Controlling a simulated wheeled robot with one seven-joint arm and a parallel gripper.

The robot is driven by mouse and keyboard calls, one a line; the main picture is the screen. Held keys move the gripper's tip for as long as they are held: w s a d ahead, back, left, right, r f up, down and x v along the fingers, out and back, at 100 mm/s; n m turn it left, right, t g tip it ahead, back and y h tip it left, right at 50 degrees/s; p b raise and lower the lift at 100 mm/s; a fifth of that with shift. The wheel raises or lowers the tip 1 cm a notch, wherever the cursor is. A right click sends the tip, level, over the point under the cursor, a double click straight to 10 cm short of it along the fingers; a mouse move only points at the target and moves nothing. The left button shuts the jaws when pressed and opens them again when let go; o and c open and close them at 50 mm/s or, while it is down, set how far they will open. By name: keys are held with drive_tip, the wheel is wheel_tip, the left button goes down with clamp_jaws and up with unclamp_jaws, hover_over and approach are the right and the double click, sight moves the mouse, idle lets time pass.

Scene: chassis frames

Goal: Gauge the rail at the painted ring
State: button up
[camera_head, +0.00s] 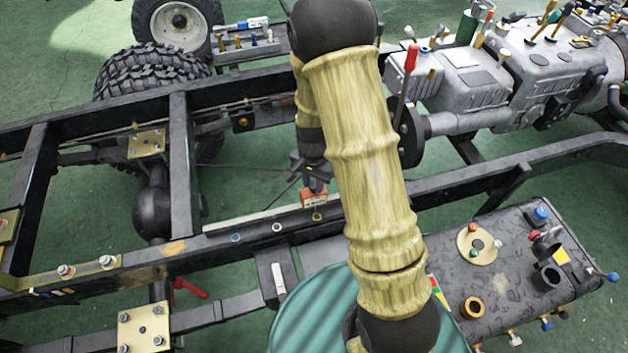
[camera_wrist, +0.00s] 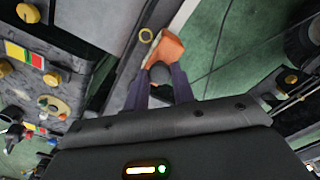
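The near chassis rail (camera_head: 110,270) runs across the head view, with a blue ring (camera_head: 236,238), a white ring (camera_head: 277,227) and a yellow ring (camera_head: 317,216) on its side. My gripper (camera_head: 316,186) is over the rail by the yellow ring. Its two dark fingers (camera_wrist: 160,88) close around the dark grip of an orange gauge (camera_wrist: 168,48). The gauge also shows in the head view (camera_head: 313,198), just above the yellow ring. The ring shows beside the gauge in the wrist view (camera_wrist: 146,35). I cannot tell whether the gauge touches the rail.
A pale strip (camera_head: 250,220) lies along the rail left of the gauge. A grey engine (camera_head: 480,80) stands at back right. A dark tank (camera_head: 510,280) with knobs and caps is at lower right. A red-handled lever (camera_head: 408,85) rises right of my arm. A tyre (camera_head: 150,72) is at back left.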

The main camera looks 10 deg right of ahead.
drive_tip(key=o, duration=0.4)
drive_tip(key=shift+w, duration=0.1)
drive_tip(key=shift+o, duration=0.2)
drive_tip(key=shift+r, duration=0.1)
wheel_tip(320, 180, up, 17)
drive_tip(key=shift+r+p, duration=0.15)
drive_tip(key=shift+p, duration=0.2)
